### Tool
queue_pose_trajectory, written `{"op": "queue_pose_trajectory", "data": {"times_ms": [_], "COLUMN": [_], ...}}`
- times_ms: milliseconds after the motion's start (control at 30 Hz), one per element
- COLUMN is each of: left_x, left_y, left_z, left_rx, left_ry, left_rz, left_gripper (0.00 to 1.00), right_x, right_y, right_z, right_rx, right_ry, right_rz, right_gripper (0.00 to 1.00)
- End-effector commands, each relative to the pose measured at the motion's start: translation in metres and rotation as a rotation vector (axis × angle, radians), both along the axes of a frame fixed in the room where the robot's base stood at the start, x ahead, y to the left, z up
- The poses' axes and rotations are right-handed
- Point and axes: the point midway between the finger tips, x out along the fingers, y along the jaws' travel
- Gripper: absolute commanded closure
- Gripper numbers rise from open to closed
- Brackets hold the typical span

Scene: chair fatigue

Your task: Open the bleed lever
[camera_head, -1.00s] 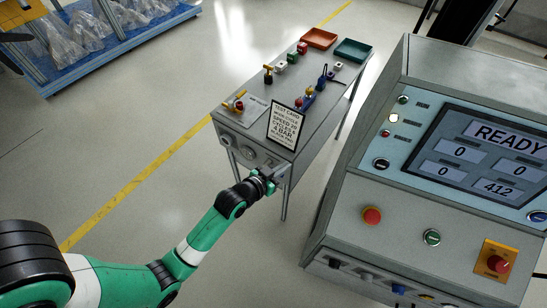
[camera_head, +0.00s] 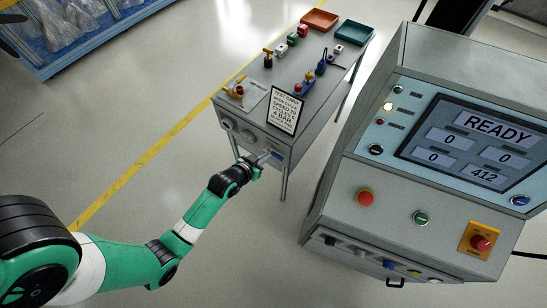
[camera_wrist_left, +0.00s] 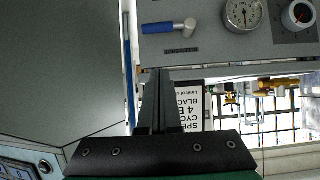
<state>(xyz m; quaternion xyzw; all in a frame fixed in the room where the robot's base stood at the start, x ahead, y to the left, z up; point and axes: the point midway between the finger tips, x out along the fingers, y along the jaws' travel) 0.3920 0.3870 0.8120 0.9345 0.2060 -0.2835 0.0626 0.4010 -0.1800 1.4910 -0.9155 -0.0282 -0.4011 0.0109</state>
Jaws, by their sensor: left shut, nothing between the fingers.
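The bleed lever (camera_wrist_left: 168,27), a blue grip on a metal pivot, sits on the front panel of the grey bench in the left wrist view. Its blue grip lies sideways, pointing left. In the head view a small blue part of the lever (camera_head: 276,154) shows just beyond the gripper tip. My left gripper (camera_wrist_left: 160,76) is shut and empty, its fingertips near the panel's edge in the wrist view. In the head view the left gripper (camera_head: 266,157) is in front of the bench panel; whether it touches the lever cannot be told. My right gripper is not in view.
The test card (camera_head: 285,111) stands on the bench top (camera_head: 262,119), with fittings and trays behind. The console (camera_head: 388,192) stands to the right. Open floor lies left of the arm.

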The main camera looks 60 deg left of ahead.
Motion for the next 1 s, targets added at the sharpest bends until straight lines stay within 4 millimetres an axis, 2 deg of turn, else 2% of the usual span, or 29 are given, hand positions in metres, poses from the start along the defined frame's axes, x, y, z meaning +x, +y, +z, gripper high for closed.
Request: {"op": "queue_pose_trajectory", "data": {"times_ms": [33,233,433,567,1000], "left_x": [0.010,0.043,0.048,0.050,0.048], "left_y": [0.004,0.020,0.022,0.023,0.024], "left_z": [-0.012,-0.036,-0.065,-0.071,-0.071], "left_rx": [0.000,0.000,0.000,0.000,0.004], "left_ry": [-0.001,-0.001,0.001,0.000,0.002], "left_rz": [0.000,0.000,0.000,0.000,0.003], "left_gripper": [1.00,1.00,1.00,1.00,1.00], "right_x": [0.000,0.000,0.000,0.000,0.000], "right_y": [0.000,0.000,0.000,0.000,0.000], "right_z": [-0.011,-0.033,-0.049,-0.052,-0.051], "right_rx": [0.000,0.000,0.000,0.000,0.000], "right_ry": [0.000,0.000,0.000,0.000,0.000], "right_rz": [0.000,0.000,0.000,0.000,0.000], "right_gripper": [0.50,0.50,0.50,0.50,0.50]}}
